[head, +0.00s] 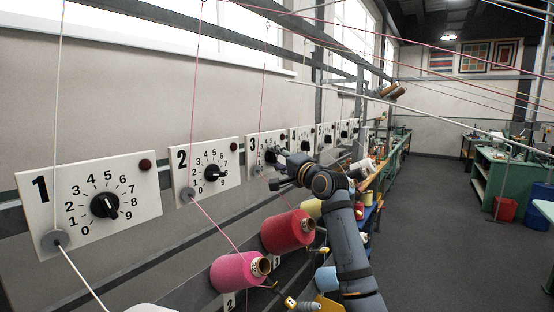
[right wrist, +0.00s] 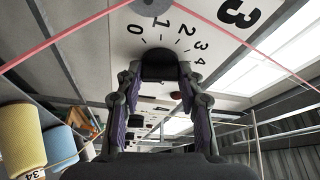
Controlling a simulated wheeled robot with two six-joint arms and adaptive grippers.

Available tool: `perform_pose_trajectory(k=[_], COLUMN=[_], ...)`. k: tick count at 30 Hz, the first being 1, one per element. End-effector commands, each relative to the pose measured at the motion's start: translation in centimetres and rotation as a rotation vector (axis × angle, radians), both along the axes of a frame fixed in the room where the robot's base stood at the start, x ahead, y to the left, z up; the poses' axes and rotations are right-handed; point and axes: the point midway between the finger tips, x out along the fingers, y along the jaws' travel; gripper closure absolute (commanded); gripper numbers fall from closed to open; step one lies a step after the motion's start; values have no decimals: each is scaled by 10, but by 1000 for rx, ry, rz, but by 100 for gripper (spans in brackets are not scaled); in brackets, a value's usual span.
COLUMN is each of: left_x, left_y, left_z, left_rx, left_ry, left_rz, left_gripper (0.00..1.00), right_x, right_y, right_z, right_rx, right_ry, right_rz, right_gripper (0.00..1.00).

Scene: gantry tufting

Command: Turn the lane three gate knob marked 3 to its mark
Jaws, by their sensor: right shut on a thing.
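The lane three panel (head: 253,142) is a white plate with a large 3 on the wall rail. Its black gate knob (right wrist: 158,65) sits between the fingers of my right gripper (head: 275,156) in the right wrist view. The right gripper is shut on the knob, one finger on each side. Dial figures 0 to 4 show around the knob in the right wrist view, and the large 3 (right wrist: 238,12) shows at the upper right. The knob's pointer and the mark cannot be made out. My left gripper is not in view.
The lane one knob (head: 104,205) and lane two knob (head: 212,173) are on panels to the left. A pink yarn cone (head: 236,272) and a red one (head: 287,232) stand below. Pink yarn (right wrist: 60,40) crosses near the gripper. The aisle floor (head: 440,220) is clear at right.

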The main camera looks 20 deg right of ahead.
Motion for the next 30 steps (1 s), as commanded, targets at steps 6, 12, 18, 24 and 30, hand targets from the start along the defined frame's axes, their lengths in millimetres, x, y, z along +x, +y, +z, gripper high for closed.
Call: perform_pose_trajectory(k=[6, 12, 18, 24, 30], left_x=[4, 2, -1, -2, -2], left_y=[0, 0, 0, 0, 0], left_z=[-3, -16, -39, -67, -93], left_rx=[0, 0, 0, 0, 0], left_ry=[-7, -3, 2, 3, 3], left_rz=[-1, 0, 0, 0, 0], left_gripper=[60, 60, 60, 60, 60], right_x=[0, 1, 1, 1, 2], right_y=[-1, -1, -2, -2, -2], right_z=[-3, -6, -9, -10, -10], right_rx=[-17, -83, -207, -354, -500], right_ry=[-9, -62, -159, -275, -390], right_rz=[-2, -2, -3, -1, -1], right_gripper=[94, 94, 94, 94, 94])
